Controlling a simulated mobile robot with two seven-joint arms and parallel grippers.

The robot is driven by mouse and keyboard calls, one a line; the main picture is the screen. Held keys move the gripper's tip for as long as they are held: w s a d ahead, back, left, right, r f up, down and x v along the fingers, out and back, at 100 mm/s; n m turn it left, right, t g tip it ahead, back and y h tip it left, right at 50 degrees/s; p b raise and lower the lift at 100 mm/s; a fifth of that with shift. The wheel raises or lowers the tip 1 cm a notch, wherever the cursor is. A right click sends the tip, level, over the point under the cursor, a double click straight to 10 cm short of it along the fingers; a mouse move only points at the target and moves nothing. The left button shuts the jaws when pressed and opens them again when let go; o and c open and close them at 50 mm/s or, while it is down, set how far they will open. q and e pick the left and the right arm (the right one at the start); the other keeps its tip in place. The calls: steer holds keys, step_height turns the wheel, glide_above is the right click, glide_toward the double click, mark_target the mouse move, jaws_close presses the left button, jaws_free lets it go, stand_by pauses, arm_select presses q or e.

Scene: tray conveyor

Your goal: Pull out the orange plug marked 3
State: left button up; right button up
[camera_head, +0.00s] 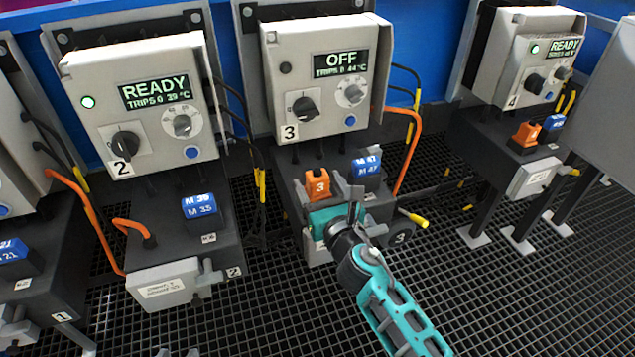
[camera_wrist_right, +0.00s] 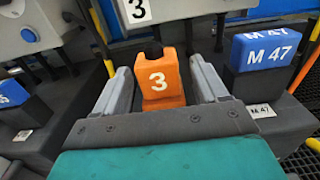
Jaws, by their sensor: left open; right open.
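The orange plug marked 3 (camera_head: 317,185) stands upright in the dark base below the cabinet marked 3 (camera_head: 325,80). It also shows in the right wrist view (camera_wrist_right: 160,82). My right gripper (camera_head: 320,190) is open, with one grey finger on each side of the plug. In the right wrist view (camera_wrist_right: 163,88) a gap shows between the plug and each finger. Two small grey tips at the bottom edge of the head view look like my left gripper (camera_head: 178,352), apart and empty; the rest of it is out of frame.
A blue plug marked M 47 (camera_head: 367,166) stands close to the right of the orange plug. An orange cable (camera_head: 412,150) and a yellow-tipped lead (camera_head: 412,217) are at the right of this base. Cabinet 3's display reads OFF. Cabinet 2 (camera_head: 140,100) stands to the left, reading READY.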

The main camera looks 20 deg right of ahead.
mark_target(317, 174)
steer(key=shift+w, duration=0.55)
steer(key=c, duration=1.1)
steer(key=shift+r, duration=0.1)
steer(key=shift+r, duration=0.1)
steer(key=shift+c, duration=0.2)
steer(key=shift+r+p, duration=0.85)
steer(key=shift+p, duration=0.1)
steer(key=shift+r, duration=0.1)
steer(key=shift+r+p, duration=0.3)
steer(key=shift+p, duration=0.15)
